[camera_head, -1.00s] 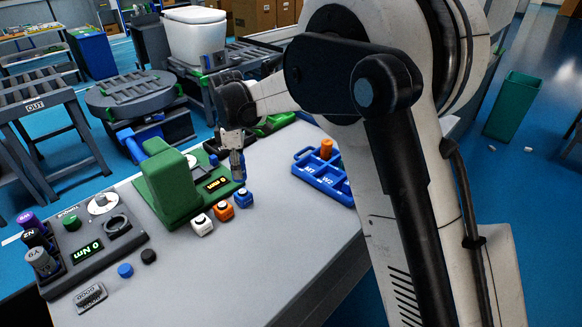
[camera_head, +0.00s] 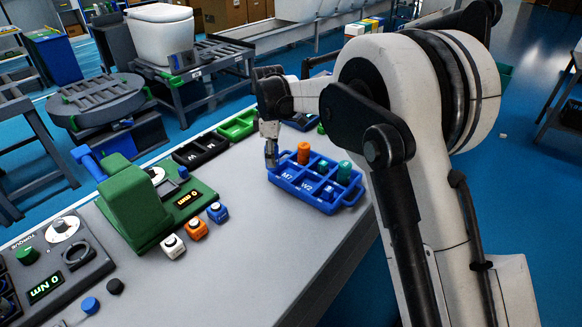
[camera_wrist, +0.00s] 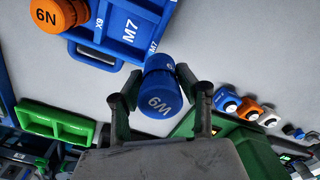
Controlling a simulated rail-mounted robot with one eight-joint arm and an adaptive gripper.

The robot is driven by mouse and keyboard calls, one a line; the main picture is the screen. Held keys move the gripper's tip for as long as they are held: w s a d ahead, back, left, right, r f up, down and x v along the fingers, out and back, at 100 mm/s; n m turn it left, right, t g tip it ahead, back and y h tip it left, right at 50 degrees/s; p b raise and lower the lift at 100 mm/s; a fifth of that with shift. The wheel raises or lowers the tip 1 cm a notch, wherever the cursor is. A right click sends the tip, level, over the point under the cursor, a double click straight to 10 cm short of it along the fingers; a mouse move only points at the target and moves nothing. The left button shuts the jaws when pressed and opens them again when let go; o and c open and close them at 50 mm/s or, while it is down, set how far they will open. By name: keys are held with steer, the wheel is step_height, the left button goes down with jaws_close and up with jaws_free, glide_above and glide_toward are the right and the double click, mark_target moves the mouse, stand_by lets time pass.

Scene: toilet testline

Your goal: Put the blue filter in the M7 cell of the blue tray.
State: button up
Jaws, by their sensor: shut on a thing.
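My gripper (camera_head: 270,157) hangs just off the left end of the blue tray (camera_head: 325,207). In the wrist view my gripper (camera_wrist: 161,82) is shut on the blue filter (camera_wrist: 155,98), a blue cylinder with a pale label facing the camera. The filter appears tilted between the fingers. In the wrist view the tray (camera_wrist: 140,18) is at the top, its M7 label (camera_wrist: 130,31) just above and left of the filter. The M7 label (camera_head: 287,178) also shows at the tray's left front.
An orange filter (camera_head: 303,153) and teal-green pieces (camera_head: 344,172) stand in the tray. White, orange and blue buttons (camera_head: 196,229) and a green press (camera_head: 136,205) stand to the left. Black and green trays (camera_head: 201,149) lie behind. The table's front middle is clear.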

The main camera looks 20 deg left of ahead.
steer(key=w+d+f, duration=0.2)
steer(key=w, duration=0.1)
steer(key=w+d+f, duration=0.1)
steer(key=w, duration=0.1)
steer(key=shift+w+f, duration=0.25)
steer(key=shift+f, duration=2.1)
steer(key=shift+f, duration=0.15)
steer(key=o, duration=0.8)
steer(key=shift+o, duration=0.5)
